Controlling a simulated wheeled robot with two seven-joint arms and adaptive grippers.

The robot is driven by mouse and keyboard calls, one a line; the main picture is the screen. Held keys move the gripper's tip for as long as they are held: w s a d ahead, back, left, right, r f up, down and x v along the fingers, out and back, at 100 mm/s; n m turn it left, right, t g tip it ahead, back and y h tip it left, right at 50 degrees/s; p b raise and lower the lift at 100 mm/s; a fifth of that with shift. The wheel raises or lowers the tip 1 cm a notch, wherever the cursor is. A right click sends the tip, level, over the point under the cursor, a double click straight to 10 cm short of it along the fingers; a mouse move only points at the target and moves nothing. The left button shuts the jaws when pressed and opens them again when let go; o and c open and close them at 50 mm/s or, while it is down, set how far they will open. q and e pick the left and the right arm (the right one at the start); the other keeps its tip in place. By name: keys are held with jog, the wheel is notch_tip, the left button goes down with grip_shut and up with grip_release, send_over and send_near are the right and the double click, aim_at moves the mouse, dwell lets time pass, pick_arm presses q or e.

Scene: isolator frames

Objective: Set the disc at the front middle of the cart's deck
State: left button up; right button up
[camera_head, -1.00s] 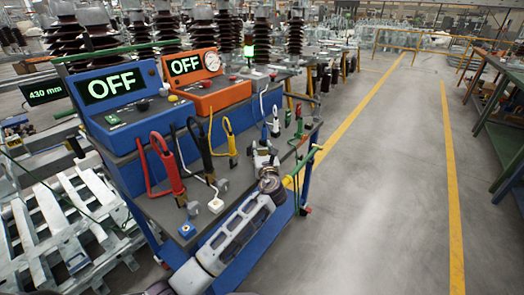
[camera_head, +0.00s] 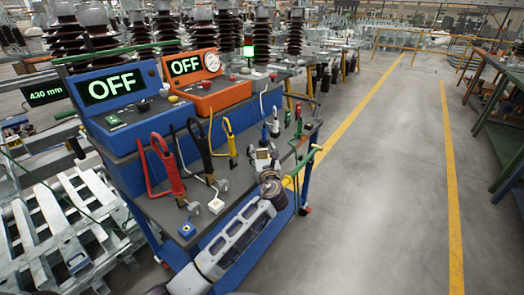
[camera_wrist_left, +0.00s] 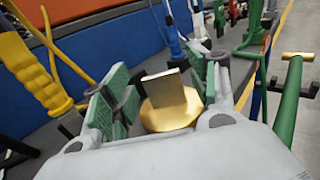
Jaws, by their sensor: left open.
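The brass disc (camera_wrist_left: 172,116) has an upright flat tab (camera_wrist_left: 162,86) and shows between the fingers in the left wrist view. My left gripper (camera_wrist_left: 157,82) is open, with a green-padded finger on each side of the tab and gaps between. In the head view my left gripper (camera_head: 262,158) is over the right part of the cart's grey deck (camera_head: 158,208). There the disc is small and mostly hidden by the gripper. I cannot tell whether it touches the deck. My right gripper is not in view.
Red (camera_head: 168,170), black and yellow (camera_head: 229,140) clamps with cables stand on the deck. Blue (camera_head: 118,95) and orange (camera_head: 205,80) instrument boxes reading OFF stand behind. A green cart handle (camera_head: 305,160) is close to the gripper's right. Deck between clamps and front edge has small sockets.

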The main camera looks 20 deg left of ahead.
pick_arm(q)
jog(key=p+v, duration=0.2)
jog(key=v, duration=0.8)
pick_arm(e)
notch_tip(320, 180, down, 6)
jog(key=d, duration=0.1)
pick_arm(q)
jog(key=shift+s+d, duration=0.1)
jog(key=shift+s, duration=0.05)
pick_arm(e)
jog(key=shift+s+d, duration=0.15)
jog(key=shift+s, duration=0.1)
